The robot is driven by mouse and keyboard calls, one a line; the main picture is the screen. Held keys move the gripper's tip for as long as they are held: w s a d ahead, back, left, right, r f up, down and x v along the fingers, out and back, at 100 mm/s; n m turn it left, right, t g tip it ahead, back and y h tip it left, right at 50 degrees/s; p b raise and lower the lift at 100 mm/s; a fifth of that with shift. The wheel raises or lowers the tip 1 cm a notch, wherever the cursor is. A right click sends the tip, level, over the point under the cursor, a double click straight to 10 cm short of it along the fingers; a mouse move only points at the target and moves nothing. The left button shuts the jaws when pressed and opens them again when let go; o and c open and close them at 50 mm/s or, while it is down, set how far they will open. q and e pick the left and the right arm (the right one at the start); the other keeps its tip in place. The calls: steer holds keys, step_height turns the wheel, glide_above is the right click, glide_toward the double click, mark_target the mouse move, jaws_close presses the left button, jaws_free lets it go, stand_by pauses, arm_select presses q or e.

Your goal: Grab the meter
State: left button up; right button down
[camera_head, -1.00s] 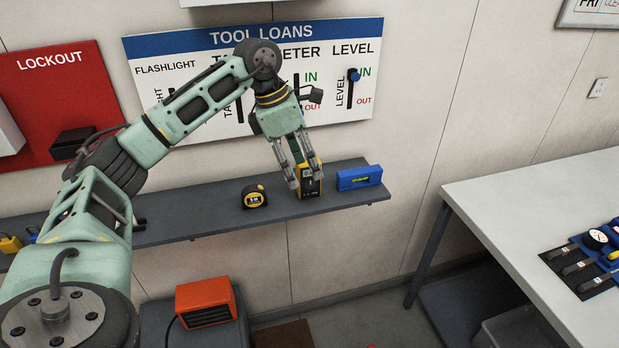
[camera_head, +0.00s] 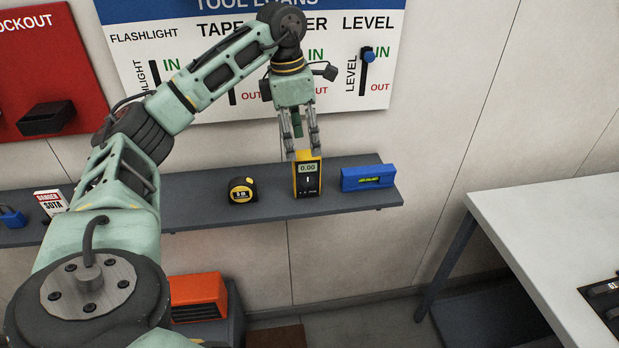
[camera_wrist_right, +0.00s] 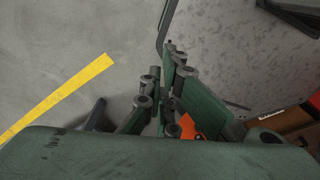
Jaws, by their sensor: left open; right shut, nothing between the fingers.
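The yellow and black meter (camera_head: 307,181) stands upright on the grey wall shelf, its display reading 0.00. My left gripper (camera_head: 303,153) points down from above with its fingers open and spread. Its fingertips are at the meter's top edge, one near each side. I cannot tell whether they touch it, and the meter's body below shows clear. My right gripper (camera_wrist_right: 170,62) shows in the right wrist view, shut and empty, over the floor and far from the meter.
On the shelf (camera_head: 225,214), a tape measure (camera_head: 242,190) stands left of the meter and a blue level (camera_head: 368,178) right of it. The tool loans board (camera_head: 345,75) is on the wall behind. A white table (camera_head: 560,210) stands at right.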

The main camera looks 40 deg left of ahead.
mark_target(303, 155)
arm_select(q)
steer(key=f+b, duration=0.1)
steer(key=f, duration=0.1)
steer(key=f+b, duration=0.1)
steer(key=shift+w+f, duration=0.35)
steer(key=shift+w, duration=0.05)
steer(key=shift+f, duration=0.8)
steer(key=f, duration=0.1)
steer(key=f+p, duration=0.1)
steer(key=f, duration=0.1)
steer(key=w+f+p, duration=0.1)
steer(key=f, duration=0.1)
steer(key=shift+d+f, duration=0.1)
steer(key=shift+d, duration=0.25)
steer(key=shift+f, duration=0.45)
arm_select(e)
steer(key=shift+w+f, duration=0.5)
arm_select(q)
steer(key=c, duration=0.6)
steer(key=shift+w+r, duration=0.1)
jaws_close()
arm_select(e)
steer(key=shift+w+a, duration=0.15)
steer(key=shift+w, duration=0.1)
